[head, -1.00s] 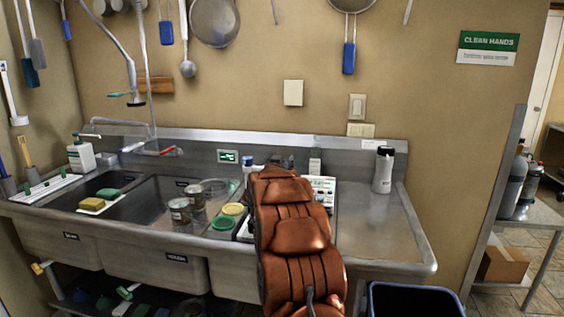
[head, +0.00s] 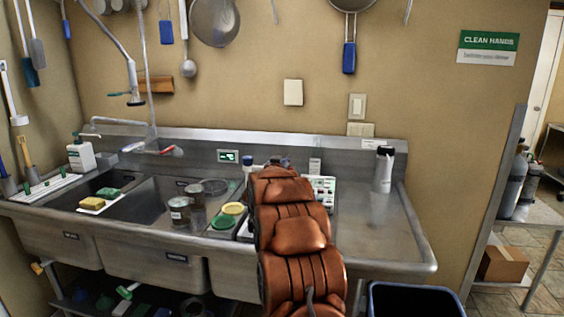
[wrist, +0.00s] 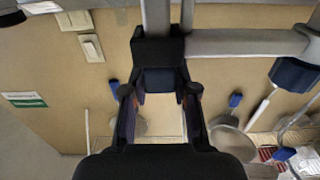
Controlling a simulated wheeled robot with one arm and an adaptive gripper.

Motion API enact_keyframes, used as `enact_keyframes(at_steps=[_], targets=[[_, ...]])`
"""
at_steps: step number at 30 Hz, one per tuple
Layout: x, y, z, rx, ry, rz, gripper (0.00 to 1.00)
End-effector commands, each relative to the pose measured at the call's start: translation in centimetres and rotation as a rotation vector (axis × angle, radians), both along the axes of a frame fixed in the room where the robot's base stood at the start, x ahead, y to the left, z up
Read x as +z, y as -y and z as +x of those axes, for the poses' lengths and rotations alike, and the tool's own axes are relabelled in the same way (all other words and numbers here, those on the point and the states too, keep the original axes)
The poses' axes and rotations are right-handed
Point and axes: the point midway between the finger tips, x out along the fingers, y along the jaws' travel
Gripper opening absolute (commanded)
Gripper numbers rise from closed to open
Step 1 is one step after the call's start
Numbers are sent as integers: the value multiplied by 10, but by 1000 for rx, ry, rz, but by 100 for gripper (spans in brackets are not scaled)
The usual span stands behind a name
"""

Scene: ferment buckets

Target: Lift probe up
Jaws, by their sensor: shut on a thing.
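In the wrist view my gripper (wrist: 160,88) is shut on a dark thing with a blue part, which I take to be the probe (wrist: 158,52). It sits between the fingertips, and grey tube-like shapes show beyond it. The probe's lower end cannot be made out. In the head view my copper-coloured arm rises in front of the sink and hides most of the gripper and the probe. A white boxed device with a small panel (head: 322,190) stands on the counter just right of my arm, partly hidden by it.
Two jars (head: 179,212) and green and yellow lids (head: 232,208) stand left of my arm. A blue-capped bottle (head: 247,178) is close to it. A grey bottle (head: 383,170) stands right. The right drainboard (head: 385,225) is mostly clear. Utensils hang on the wall behind.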

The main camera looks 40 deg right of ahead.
Motion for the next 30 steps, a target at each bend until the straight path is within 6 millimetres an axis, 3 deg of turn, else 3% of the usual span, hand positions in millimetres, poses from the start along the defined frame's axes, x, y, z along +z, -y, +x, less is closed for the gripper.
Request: enact_keyframes(at_steps=[5,18,30], targets=[[9,0,0,0,0,0,0],[58,0,0,1,2,-1,0],[63,0,0,0,4,-6,0]])
